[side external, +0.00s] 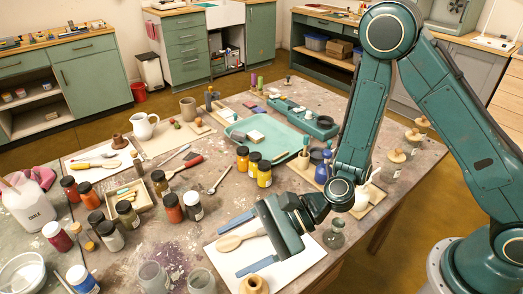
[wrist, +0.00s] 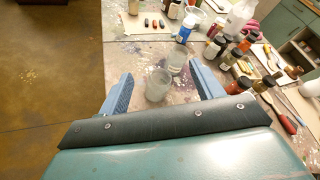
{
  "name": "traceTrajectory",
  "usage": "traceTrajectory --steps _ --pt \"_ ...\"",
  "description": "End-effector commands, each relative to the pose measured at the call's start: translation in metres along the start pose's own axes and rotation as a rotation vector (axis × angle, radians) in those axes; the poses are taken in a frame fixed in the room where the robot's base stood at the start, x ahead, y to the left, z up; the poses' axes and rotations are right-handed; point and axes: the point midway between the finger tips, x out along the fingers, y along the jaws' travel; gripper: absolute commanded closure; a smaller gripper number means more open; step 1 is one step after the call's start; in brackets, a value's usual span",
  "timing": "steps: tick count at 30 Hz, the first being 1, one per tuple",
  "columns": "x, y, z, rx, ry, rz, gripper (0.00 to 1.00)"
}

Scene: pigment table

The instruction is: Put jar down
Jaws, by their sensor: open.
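Two clear glass jars stand on the stained table at the front. In the side view one jar (side external: 201,281) is nearer my gripper and the other jar (side external: 152,277) stands to its left. My gripper (side external: 228,252) is open, with its two blue fingers spread wide and pointing toward the jars. In the wrist view the nearer jar (wrist: 157,87) shows in the gap between the fingers (wrist: 163,88), and the other jar (wrist: 177,62) is just beyond. Nothing is seen held. Both jars look upright. I cannot tell which jar the task means.
Several pigment jars (side external: 172,208) crowd the table to the left. A white sheet with a wooden spoon (side external: 238,240) lies by my gripper. A glass flask (side external: 334,236) and a wooden piece (side external: 254,285) are close. The teal tray (side external: 268,131) lies farther back.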

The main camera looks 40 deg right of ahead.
Motion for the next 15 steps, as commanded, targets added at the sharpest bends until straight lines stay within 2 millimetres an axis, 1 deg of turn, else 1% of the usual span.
traceTrajectory --steps 1,6,11,15 --pt "-0.006 -0.005 0.008 -0.082 -0.001 0.012 0.34" --pt "-0.027 -0.012 0.025 -0.351 0.017 0.077 0.34" --pt "-0.05 -0.019 0.035 -0.591 0.057 0.14 0.34" --pt "-0.073 -0.025 0.039 -0.787 0.107 0.198 0.34"
